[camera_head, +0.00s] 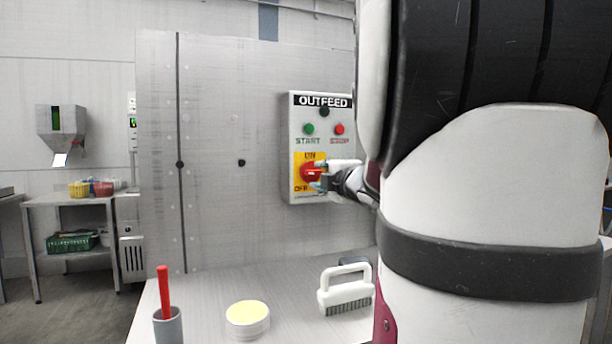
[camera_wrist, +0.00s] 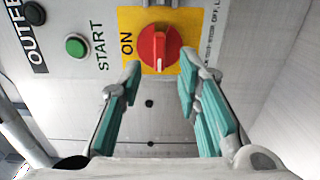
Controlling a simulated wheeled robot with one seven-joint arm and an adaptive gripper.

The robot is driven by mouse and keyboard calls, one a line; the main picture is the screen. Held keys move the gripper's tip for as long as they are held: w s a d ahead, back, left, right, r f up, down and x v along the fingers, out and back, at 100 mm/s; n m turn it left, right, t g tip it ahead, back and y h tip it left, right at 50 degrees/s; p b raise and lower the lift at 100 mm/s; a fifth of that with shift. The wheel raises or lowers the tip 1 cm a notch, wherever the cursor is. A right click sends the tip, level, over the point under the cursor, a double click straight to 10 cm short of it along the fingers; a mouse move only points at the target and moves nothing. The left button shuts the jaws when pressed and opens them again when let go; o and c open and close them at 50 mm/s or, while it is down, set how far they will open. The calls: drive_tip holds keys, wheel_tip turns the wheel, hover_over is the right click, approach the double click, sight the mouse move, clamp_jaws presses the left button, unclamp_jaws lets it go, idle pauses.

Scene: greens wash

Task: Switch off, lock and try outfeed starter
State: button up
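The outfeed starter (camera_head: 297,145) is a grey box on the upright metal panel, marked OUTFEED, with a green START button (camera_head: 308,129) and a red STOP button (camera_head: 339,129). Its red rotary switch (camera_head: 308,172) sits on a yellow plate marked ON and OFF. In the wrist view the red switch (camera_wrist: 160,48) lies beyond and between my fingertips, near the ON label. My gripper (camera_wrist: 160,75) is open, with teal-padded fingers apart and nothing between them. It also shows in front of the switch in the head view (camera_head: 322,180). I cannot tell whether it touches the switch. No padlock is visible.
Below the panel, a metal table (camera_head: 210,290) bears a white brush (camera_head: 345,288), a round tub with a yellow top (camera_head: 248,318) and a grey cup (camera_head: 168,326) with a red stick. A shelf (camera_head: 75,200) with baskets stands left. My arm hides the right side.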

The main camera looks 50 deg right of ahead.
drive_tip(key=v, duration=0.7)
drive_tip(key=shift+s, duration=0.1)
